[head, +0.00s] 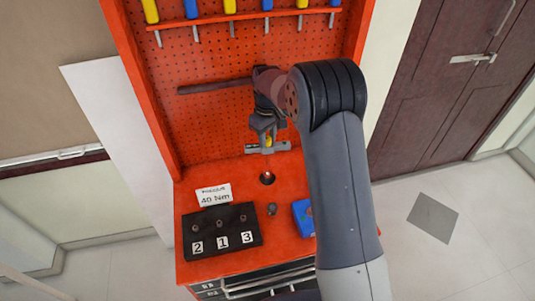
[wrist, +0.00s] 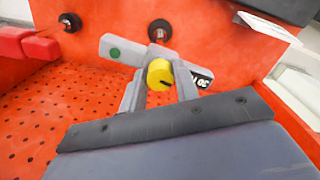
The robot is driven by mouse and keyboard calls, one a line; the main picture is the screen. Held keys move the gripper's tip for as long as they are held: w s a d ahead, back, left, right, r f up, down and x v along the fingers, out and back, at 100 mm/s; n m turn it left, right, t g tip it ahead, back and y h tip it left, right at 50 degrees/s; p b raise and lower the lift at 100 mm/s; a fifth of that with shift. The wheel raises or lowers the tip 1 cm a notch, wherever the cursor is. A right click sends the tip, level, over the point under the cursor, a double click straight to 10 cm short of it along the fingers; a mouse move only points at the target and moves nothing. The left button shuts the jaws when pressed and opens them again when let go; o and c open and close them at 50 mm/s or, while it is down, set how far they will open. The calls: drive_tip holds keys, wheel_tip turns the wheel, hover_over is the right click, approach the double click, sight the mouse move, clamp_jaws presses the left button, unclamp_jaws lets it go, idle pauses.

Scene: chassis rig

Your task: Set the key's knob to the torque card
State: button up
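The torque card (head: 214,194) is white and reads 40 Nm; it stands behind a dark block on the bench. The key (head: 281,147) is a grey crossbar with a yellow knob (wrist: 158,73) at its middle. A dark mark on the knob faces the scale side. My gripper (head: 267,134) is above the crossbar, its fingers closed on both sides of the knob. The key's lower end is hidden.
The dark block (head: 216,247) has several holes labelled 2, 1 and 3. A dark round socket (head: 267,178) lies in the red bench below the key. A blue item (head: 302,217) is partly behind my arm. Screwdrivers (head: 229,8) hang on the red pegboard (head: 205,125).

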drive_tip(key=c, duration=0.4)
drive_tip(key=shift+o, duration=0.2)
drive_tip(key=m, duration=1.1)
drive_tip(key=o, duration=0.6)
idle(0.4)
